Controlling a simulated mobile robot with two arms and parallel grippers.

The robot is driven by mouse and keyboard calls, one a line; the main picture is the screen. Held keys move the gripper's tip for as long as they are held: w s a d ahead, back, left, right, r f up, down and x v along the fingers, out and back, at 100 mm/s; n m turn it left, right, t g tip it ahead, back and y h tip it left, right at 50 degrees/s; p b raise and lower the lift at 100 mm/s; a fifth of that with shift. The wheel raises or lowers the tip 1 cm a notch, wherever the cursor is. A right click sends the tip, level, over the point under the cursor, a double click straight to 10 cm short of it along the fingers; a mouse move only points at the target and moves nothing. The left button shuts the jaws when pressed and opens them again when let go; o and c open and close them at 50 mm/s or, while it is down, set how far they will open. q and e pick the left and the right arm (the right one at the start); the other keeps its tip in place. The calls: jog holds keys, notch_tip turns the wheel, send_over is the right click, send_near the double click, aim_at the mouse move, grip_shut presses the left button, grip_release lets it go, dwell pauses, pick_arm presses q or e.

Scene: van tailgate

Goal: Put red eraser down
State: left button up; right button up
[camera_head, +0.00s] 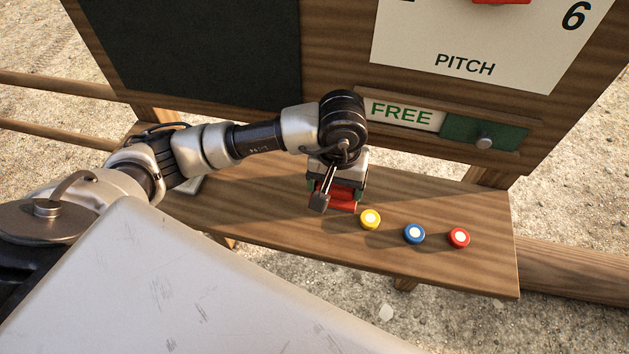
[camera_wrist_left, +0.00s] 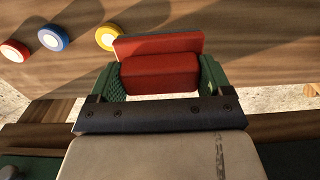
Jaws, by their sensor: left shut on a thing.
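My left gripper (camera_head: 336,188) is over the wooden shelf below the board, left of the yellow round piece. It is shut on the red eraser (camera_head: 343,196), a red block partly hidden behind the gripper in the head view. In the left wrist view the red eraser (camera_wrist_left: 160,68) sits between the green finger pads of my left gripper (camera_wrist_left: 160,78). I cannot tell whether the eraser touches the shelf (camera_head: 270,219). My right gripper is not in view.
Yellow (camera_head: 370,219), blue (camera_head: 414,233) and red (camera_head: 459,238) round pieces lie on the shelf, right of the eraser. Above are a dark panel (camera_head: 200,45), a FREE sign with a green slider (camera_head: 485,132) and a white PITCH card (camera_head: 480,40). The shelf's right end is clear.

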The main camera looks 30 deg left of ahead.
pick_arm(q)
jog(key=a+f, duration=0.1)
jog(key=a+f+p, duration=0.1)
jog(key=a, duration=0.1)
jog(key=w+a, duration=0.1)
jog(key=shift+a+f, duration=0.25)
jog(key=shift+f, duration=0.15)
notch_tip(320, 180, down, 3)
jog(key=shift+f+p, duration=0.1)
jog(key=shift+p, duration=0.9)
jog(key=shift+f, duration=0.4)
jog(key=shift+f, duration=0.15)
jog(key=o, duration=0.8)
jog(key=shift+c, duration=0.2)
